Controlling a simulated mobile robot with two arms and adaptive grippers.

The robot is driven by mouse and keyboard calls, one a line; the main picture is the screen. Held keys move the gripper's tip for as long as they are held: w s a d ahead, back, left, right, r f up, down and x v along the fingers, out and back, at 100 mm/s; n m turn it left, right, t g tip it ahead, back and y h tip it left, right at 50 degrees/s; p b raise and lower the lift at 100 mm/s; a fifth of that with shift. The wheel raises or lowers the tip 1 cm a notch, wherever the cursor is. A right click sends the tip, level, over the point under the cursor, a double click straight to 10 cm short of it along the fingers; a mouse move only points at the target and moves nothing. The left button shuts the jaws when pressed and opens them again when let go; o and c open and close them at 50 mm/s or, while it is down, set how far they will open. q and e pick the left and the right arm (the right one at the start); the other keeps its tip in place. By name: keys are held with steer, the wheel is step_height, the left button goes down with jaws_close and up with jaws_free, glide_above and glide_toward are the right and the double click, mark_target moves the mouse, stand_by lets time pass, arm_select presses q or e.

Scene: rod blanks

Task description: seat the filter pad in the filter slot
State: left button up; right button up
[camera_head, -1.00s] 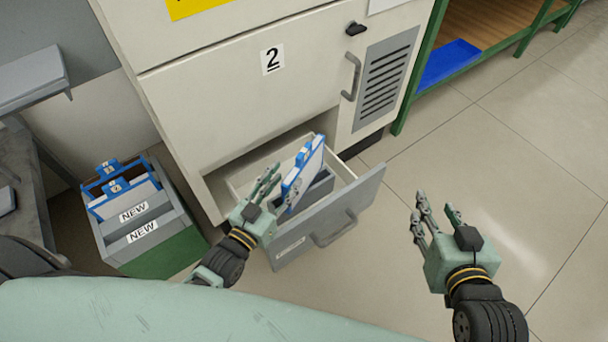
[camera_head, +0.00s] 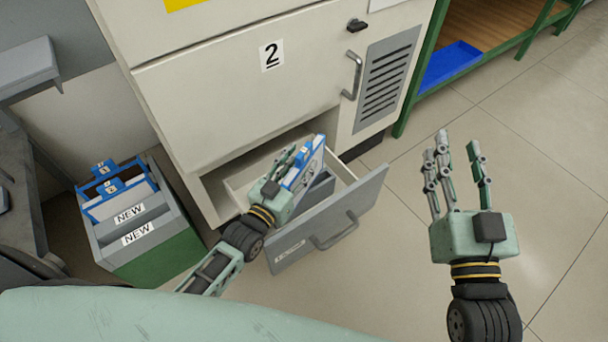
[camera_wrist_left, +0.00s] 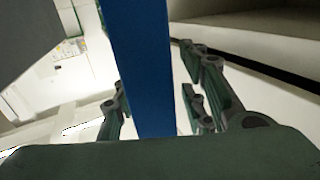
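The filter pad (camera_head: 312,165) is a white panel with a blue frame. It stands tilted in the open drawer (camera_head: 345,220) of the cabinet, beside a dark grey holder (camera_head: 318,190) that may be the filter slot. My left gripper (camera_head: 294,158) is over the pad's near side and hides part of it. In the left wrist view the blue frame (camera_wrist_left: 143,70) runs between my left fingers (camera_wrist_left: 160,100), with a gap visible on the right side, so they look open around it. My right gripper (camera_head: 458,148) is open and empty above the floor at the right.
A grey and green bin (camera_head: 150,255) labelled NEW stands at the left with blue-framed pads (camera_head: 118,195) in it. The cabinet (camera_head: 225,100) marked 2 rises behind the drawer. A green-framed shelf with a blue tray (camera_head: 450,65) is at the back right. The floor at right is clear.

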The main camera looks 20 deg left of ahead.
arm_select(q)
steer(key=shift+c, duration=0.5)
jaws_close()
